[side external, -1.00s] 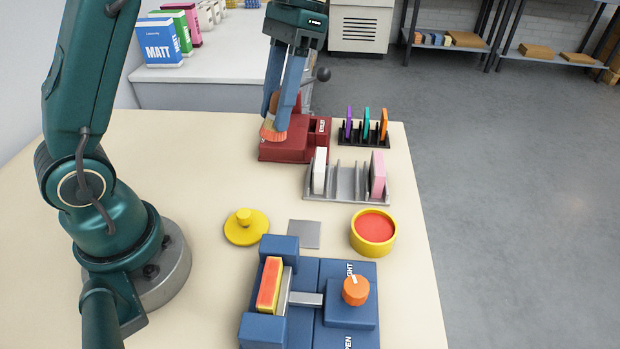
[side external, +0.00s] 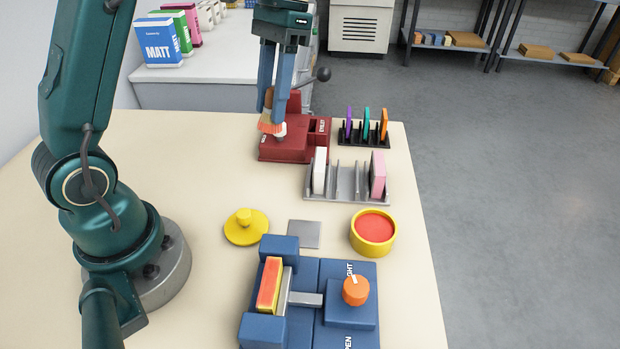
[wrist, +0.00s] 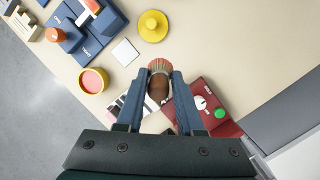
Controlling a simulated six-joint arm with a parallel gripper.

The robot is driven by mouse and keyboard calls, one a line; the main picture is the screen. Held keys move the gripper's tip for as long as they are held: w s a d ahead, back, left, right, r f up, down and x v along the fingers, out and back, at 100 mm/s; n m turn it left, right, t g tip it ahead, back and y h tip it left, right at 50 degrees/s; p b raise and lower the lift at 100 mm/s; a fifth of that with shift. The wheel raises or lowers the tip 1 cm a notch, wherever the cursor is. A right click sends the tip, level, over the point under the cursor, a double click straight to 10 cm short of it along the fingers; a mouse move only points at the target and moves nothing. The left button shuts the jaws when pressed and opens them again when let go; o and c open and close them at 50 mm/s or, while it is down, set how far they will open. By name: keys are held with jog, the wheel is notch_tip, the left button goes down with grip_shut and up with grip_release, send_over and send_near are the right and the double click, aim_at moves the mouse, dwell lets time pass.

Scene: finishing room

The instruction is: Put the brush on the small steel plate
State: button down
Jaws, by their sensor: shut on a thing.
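The brush has a brown handle and pale-to-orange bristles. My gripper (side external: 269,108) is shut on the brush (side external: 270,127), holding it bristles down over the left part of the red machine. In the wrist view the brush (wrist: 159,75) sits between my gripper's blue fingers (wrist: 160,88), bristles pointing away from the palm. The small steel plate (side external: 304,234) lies flat and bare on the table, well nearer the camera than my gripper. It also shows in the wrist view (wrist: 125,52) as a pale square.
The red machine (side external: 313,147) is below my gripper. A grey rack (side external: 347,196) and a black rack (side external: 364,141) stand to the right. Around the plate are a yellow lid (side external: 246,228), a yellow tub (side external: 372,249) of red paste and a blue vise (side external: 279,248).

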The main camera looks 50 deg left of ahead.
aim_at(263, 115)
jog(key=f, duration=0.1)
jog(key=s+a+f+t, duration=0.1)
jog(key=shift+s+f+m, duration=0.1)
jog(key=shift+f+m, duration=0.2)
jog(key=shift+f, duration=0.05)
jog(key=d+f, duration=0.2)
jog(key=d, duration=0.1)
jog(key=s+d+f+t, duration=0.1)
jog(key=d+f, duration=0.2)
jog(key=d, duration=0.1)
jog(key=d+f+t, duration=0.1)
jog(key=d+f, duration=0.1)
jog(key=d, duration=0.2)
jog(key=shift+s+f, duration=0.25)
jog(key=shift+s, duration=0.05)
jog(key=shift+f, duration=2)
jog(key=c, duration=0.5)
grip_release()
jog(key=shift+f, duration=0.1)
jog(key=shift+c, duration=0.2)
